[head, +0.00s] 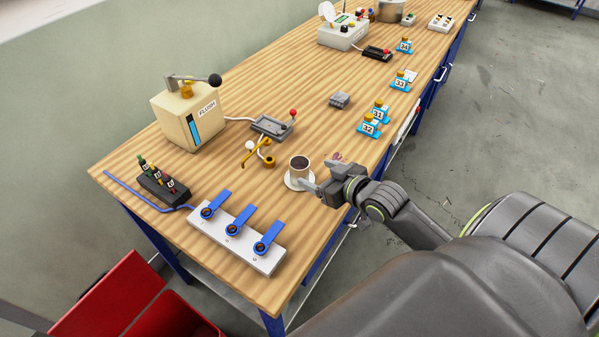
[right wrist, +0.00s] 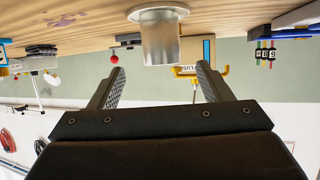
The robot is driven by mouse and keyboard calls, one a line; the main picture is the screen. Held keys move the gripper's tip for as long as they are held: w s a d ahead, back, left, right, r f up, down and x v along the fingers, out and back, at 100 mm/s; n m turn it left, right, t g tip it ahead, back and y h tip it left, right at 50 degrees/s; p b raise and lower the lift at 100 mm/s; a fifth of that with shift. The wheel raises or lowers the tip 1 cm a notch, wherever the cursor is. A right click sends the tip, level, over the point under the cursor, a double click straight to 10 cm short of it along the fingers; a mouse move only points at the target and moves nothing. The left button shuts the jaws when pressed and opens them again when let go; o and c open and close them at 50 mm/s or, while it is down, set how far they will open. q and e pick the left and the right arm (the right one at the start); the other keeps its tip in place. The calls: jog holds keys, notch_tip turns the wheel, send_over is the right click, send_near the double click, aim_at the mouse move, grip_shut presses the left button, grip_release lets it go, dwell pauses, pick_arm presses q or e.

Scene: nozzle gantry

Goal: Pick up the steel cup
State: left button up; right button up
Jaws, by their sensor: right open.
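The steel cup (head: 299,172) stands upright on a pale round saucer (head: 291,184) near the table's right edge. Its inside looks dark in the head view. In the right wrist view, which is upside down, the cup (right wrist: 160,42) hangs from the saucer (right wrist: 158,12) as a plain grey metal cylinder. My right gripper (head: 322,174) is open just right of the cup, its fingers pointing at it. In the right wrist view the cup lies between the lines of the two fingers (right wrist: 160,72), apparently just beyond the tips. I see no contact. My left gripper is not in view.
A white block with blue levers (head: 235,232) lies in front of the cup. A brass hook-like part (head: 262,152) and a grey device with a red knob (head: 272,126) are behind it. Blue numbered holders (head: 370,128) stand along the right edge. The flush box (head: 188,115) is at back left.

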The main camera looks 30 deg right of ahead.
aim_at(306, 169)
jog(key=shift+p+x, duration=0.55)
jog(key=shift+x, duration=3.4)
jog(key=shift+a, duration=0.1)
jog(key=c, duration=1.1)
